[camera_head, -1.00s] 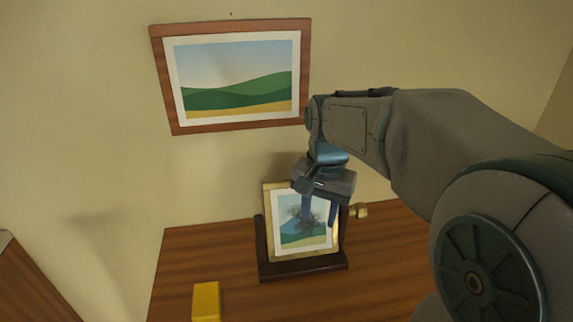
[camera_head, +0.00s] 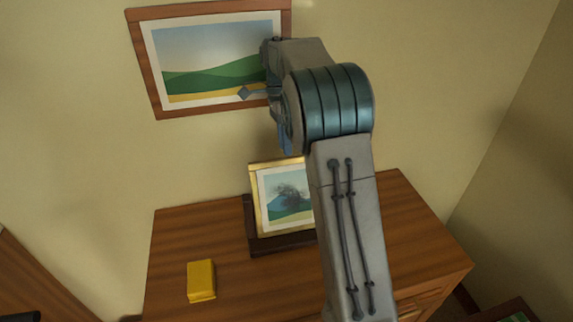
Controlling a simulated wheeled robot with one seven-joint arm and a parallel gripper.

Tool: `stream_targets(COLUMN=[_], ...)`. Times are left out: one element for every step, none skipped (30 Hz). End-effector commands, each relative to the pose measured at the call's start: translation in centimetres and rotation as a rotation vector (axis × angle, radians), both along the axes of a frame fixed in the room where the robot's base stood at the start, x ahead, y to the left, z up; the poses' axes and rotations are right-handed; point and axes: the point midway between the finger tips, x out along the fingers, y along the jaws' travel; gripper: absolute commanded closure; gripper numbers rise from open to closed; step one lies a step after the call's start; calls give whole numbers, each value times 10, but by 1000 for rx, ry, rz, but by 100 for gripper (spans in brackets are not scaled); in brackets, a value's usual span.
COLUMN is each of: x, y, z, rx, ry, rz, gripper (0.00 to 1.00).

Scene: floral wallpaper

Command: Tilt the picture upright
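A wood-framed landscape picture (camera_head: 207,62) hangs on the wall at the upper left; its lower edge slopes up to the right. A smaller gold-framed picture (camera_head: 284,193) leans back in a dark stand (camera_head: 270,247) on the wooden dresser below, its right side hidden by my arm. My gripper (camera_head: 258,94) is at the lower right of the wall picture, apart from the small one. A thin grey part of it shows in front of the wall frame's lower edge. I cannot tell whether it touches the frame, or how its fingers stand.
A yellow block (camera_head: 201,281) lies on the front left of the dresser (camera_head: 175,240). The dresser top between the block and the stand is clear. A wooden piece (camera_head: 35,285) stands at the lower left. My arm covers the centre right.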

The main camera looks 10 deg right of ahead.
Motion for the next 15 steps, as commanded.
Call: stream_targets(x=[-3,-4,-6,-8,-9,-11,-12,-14,-16,-17,-18,-19,-20,-21,-22], y=[0,0,0,0,0,0,0,0,0,0,0,0,0,0,0], z=[-5,-9,-14,-18,-22,-28,-32,-36,-41,-45,-48,-52,-55,-57,-60], rx=[0,0,1,2,2,2,2,2,2,2,2,2,2,2,1], ry=[3,3,2,3,3,3,3,3,2,2,2,2,2,1,0], rz=[0,1,1,2,2,2,3,3,3,3,3,3,3,3,3], gripper=[62,62,62,62,62,62,62,62,62,62,62,62,62,62,62])
